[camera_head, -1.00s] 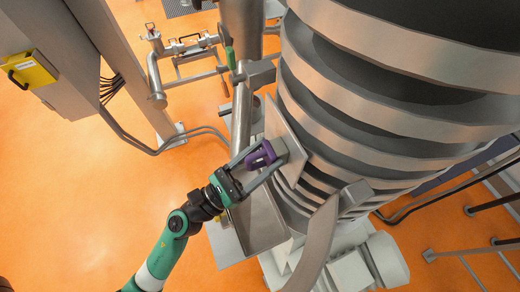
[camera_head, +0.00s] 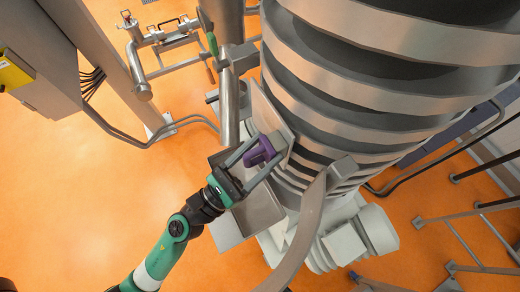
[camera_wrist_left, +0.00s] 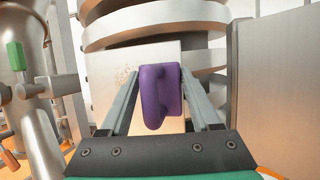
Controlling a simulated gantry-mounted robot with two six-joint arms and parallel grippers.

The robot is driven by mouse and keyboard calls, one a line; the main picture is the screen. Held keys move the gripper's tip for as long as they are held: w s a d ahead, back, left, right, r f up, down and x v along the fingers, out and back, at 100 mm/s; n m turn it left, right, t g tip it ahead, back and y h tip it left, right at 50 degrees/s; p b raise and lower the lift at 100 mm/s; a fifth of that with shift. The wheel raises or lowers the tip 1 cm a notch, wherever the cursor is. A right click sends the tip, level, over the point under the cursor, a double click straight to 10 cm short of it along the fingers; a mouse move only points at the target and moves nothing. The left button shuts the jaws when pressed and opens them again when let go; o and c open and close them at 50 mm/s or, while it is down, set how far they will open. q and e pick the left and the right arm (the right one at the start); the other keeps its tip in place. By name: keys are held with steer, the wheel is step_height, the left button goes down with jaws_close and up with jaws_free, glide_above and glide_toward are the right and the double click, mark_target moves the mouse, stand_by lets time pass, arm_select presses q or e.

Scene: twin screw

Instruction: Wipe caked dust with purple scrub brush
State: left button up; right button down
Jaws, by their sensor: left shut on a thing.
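The purple scrub brush (camera_head: 261,151) is held between the two fingers of my left gripper (camera_head: 264,148), its grey head towards a flat metal plate (camera_head: 271,112) on the spiral tower. In the left wrist view the purple handle (camera_wrist_left: 161,92) sits between the fingers, in front of the pale plate (camera_wrist_left: 103,75). A tan speckled patch of caked dust (camera_wrist_left: 122,76) shows on the plate just left of the brush. The brush hides part of the plate, and I cannot tell whether its head touches it. My right gripper is not in view.
The large ribbed spiral tower (camera_head: 385,85) fills the right side. A metal tray (camera_head: 262,212) lies below the gripper and a curved metal strip (camera_head: 305,225) stands to its right. Pipes with a green handle (camera_head: 212,43) stand at the upper left. Orange floor is open on the left.

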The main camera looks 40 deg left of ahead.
arm_select(q)
steer(key=shift+w+a, duration=0.85)
steer(key=shift+a, duration=0.95)
steer(key=shift+w+a, duration=0.9)
steer(key=shift+a, duration=0.95)
steer(key=shift+w+a, duration=0.85)
steer(key=shift+a, duration=0.95)
steer(key=s+a, duration=0.2)
steer(key=s, duration=0.3)
steer(key=shift+s+a, duration=0.25)
steer(key=shift+s+a, duration=0.3)
steer(key=shift+s, duration=0.4)
steer(key=shift+s+a, duration=0.3)
steer(key=shift+s, duration=0.35)
